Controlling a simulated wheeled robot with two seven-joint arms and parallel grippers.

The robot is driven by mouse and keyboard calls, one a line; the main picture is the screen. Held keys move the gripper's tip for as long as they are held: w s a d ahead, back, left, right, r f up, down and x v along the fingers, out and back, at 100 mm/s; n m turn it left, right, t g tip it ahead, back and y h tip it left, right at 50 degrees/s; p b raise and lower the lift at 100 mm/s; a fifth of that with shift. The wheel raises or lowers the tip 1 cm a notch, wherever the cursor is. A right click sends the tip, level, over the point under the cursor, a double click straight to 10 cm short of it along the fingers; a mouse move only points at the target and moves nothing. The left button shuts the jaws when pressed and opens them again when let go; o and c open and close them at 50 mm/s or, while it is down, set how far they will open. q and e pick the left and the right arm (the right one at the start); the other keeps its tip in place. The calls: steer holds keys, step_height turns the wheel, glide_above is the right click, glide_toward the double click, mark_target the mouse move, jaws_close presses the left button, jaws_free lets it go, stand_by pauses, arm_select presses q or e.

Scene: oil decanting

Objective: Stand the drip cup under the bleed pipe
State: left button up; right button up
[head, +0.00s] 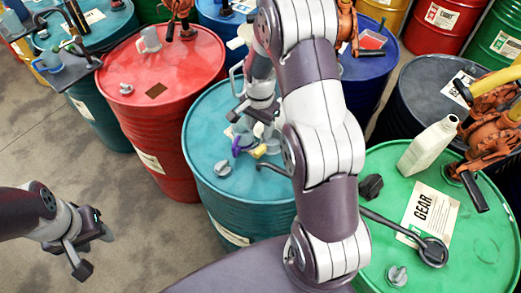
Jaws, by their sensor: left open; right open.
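My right gripper (254,118) hangs over the teal drum (215,190), its jaws open, pointing down. Below it on the drum lid is a small purple and blue item (243,146) with a yellow piece (266,150) beside it. I cannot tell whether the gripper touches them. A clear handled vessel (237,82) shows partly behind the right arm. My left gripper (84,250) is open and empty, low over the floor at the left, away from the drums. I cannot pick out the drip cup or the bleed pipe for certain; my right arm hides part of the drums.
A green drum (455,262) carries a pale bottle (428,145), a dark round-ended tool (432,250) and an orange pump (490,140). Bare floor (60,150) lies at the left.

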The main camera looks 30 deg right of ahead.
steer(key=p, duration=0.2)
glide_above(259, 150)
steer(key=shift+m, duration=0.4)
steer(key=f, duration=0.7)
steer(key=shift+w+d, duration=0.15)
steer(key=shift+w, duration=0.15)
steer(key=f, duration=0.1)
steer(key=f+p, duration=0.1)
steer(key=s, duration=0.1)
steer(key=shift+a+f+p, duration=0.25)
steer(key=shift+f+p, duration=0.05)
steer(key=shift+f, duration=0.1)
step_height(259, 150, down, 3)
steer(key=shift+w+p, duration=0.15)
steer(key=shift+p, duration=0.15)
steer(key=shift+w+d+f, duration=0.1)
steer(key=shift+w+f, duration=0.05)
steer(key=shift+f, duration=0.15)
steer(key=shift+r, duration=0.1)
steer(key=c, duration=0.5)
steer(key=shift+s, duration=0.2)
jaws_close()
arm_select(q)
steer(key=r, duration=0.2)
steer(key=w+r, duration=0.1)
steer(key=r, duration=0.1)
steer(key=shift+w+d, duration=0.1)
steer(key=shift+d, duration=0.05)
arm_select(e)
steer(key=shift+w, duration=0.1)
